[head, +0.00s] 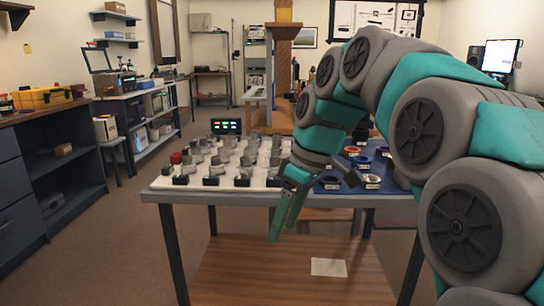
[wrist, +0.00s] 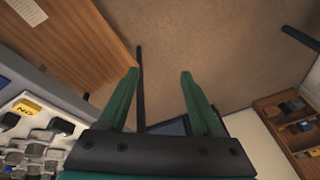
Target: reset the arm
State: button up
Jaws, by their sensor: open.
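My arm (head: 420,125) reaches in from the right in the head view and bends down over the front of the table. My gripper (head: 282,220) hangs at the table's front edge, pointing down, with its fingers apart. In the wrist view my gripper (wrist: 160,74) is open with nothing between the fingers, and brown floor shows beyond them.
The table (head: 250,197) bears a white board (head: 222,183) with several grey parts and a blue mat (head: 352,188) with several rings. A paper sheet (head: 328,267) lies on the wooden lower shelf (head: 240,275). Open floor (head: 105,255) is at left.

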jog(key=s+d+f+m+h, duration=0.1)
jog(key=s+d+f+m, duration=0.2)
jog(key=s+f, duration=0.4)
jog(key=s+d+f+m+g+h, duration=0.1)
jog(key=s+d+f+m, duration=0.3)
jog(key=s, duration=0.7)
jog(key=s+d+f+m+h, duration=0.1)
jog(key=s+d+f+m, duration=0.3)
jog(key=s+f, duration=0.5)
jog(key=shift+d+f+g, duration=0.35)
jog(key=shift+d+g, duration=0.05)
jog(key=shift+d, duration=0.35)
jog(key=shift+s, duration=0.1)
jog(key=shift+c, duration=0.4)
